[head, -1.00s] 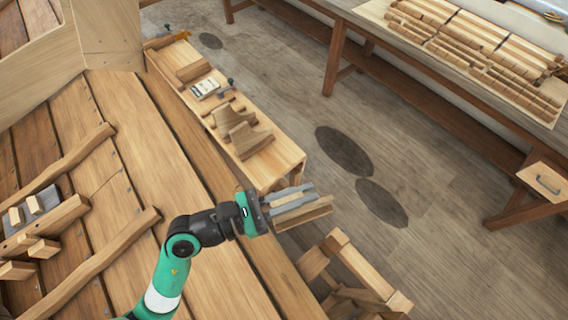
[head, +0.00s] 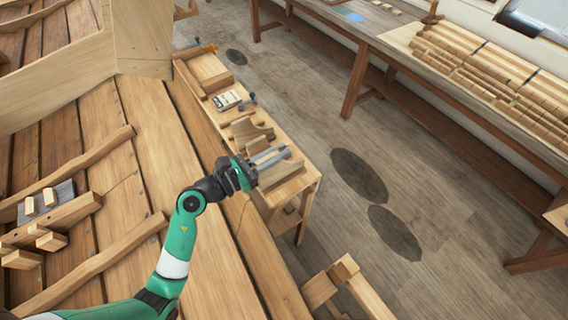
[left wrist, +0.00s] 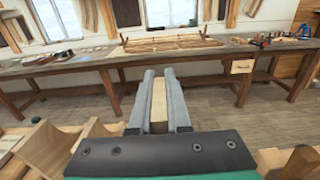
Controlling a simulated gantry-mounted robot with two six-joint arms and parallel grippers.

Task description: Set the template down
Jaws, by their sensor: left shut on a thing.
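My left gripper (head: 272,158) is shut on the template, a small pale wooden piece (head: 284,174), and holds it over the near end of the low narrow bench (head: 307,184). I cannot tell whether the template touches the bench top. In the left wrist view, the template (left wrist: 158,108) shows as a pale strip between the two grey fingers, its lower part hidden. Curved wooden pieces (head: 247,131) lie on the bench just beyond the gripper. My right gripper is not in view.
A pencil-like tool and a small labelled box (head: 227,100) lie farther along the bench, with a wooden block (head: 209,72) behind. The planked hull (head: 150,120) borders the bench on the left. A wooden stand (head: 345,285) is at the front. Open floor lies to the right.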

